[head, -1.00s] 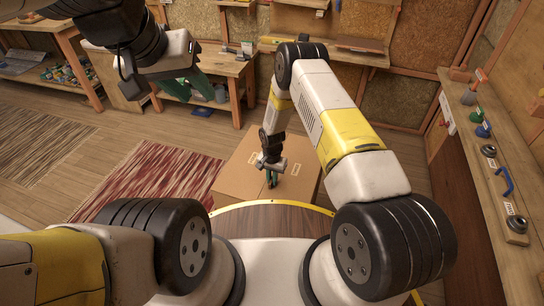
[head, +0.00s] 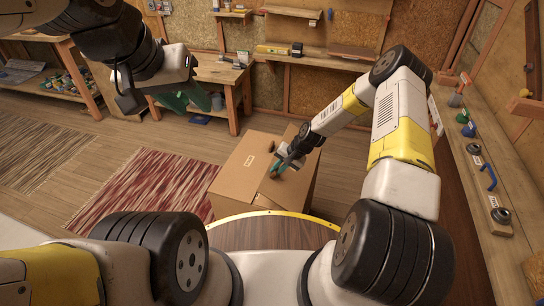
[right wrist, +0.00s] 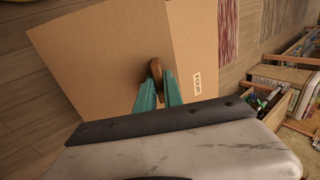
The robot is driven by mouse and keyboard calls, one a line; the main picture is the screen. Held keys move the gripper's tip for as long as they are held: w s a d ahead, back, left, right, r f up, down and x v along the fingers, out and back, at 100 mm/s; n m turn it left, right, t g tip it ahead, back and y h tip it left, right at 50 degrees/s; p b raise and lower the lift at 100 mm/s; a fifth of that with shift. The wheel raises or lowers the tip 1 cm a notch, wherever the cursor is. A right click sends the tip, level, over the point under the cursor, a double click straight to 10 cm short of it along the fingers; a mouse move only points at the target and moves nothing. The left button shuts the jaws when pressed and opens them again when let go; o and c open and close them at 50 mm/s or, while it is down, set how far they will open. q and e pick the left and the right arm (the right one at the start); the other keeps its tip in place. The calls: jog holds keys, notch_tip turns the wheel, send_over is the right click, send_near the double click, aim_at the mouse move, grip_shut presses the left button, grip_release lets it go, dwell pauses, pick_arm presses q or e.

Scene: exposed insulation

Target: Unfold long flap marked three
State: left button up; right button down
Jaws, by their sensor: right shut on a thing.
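A brown cardboard box (head: 235,180) stands on the floor just beyond my base. A small pale label (head: 249,160) lies on its top at the left. The flap marked three cannot be told apart by its marking. My right gripper (head: 281,170) is low over the right part of the box top. In the right wrist view its green fingers (right wrist: 158,88) are shut on a brown wooden knob (right wrist: 156,70) against the cardboard. A label that seems to read "FOUR" (right wrist: 196,83) shows beside them. My left gripper (head: 188,103) hangs open and empty, left of the box.
A red striped rug (head: 145,185) lies left of the box. A workbench (head: 220,72) stands behind it. A long wooden counter (head: 475,180) with tools runs along the right.

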jog(key=s+d+r+t+y, duration=0.35)
jog(key=d+r+y, duration=0.35)
jog(key=d, duration=0.4)
jog(key=s+d+f+y, duration=0.1)
jog(key=s+d+f, duration=0.1)
jog(key=d, duration=0.3)
jog(key=s+d+f+y, duration=0.1)
jog(key=s+d+f, duration=0.1)
jog(key=d, duration=0.3)
jog(key=shift+s+d+f, duration=0.25)
jog(key=shift+s+d, duration=0.05)
jog(key=shift+s, duration=0.05)
jog(key=c, duration=1.6)
grip_release()
jog(key=shift+w+a, duration=0.1)
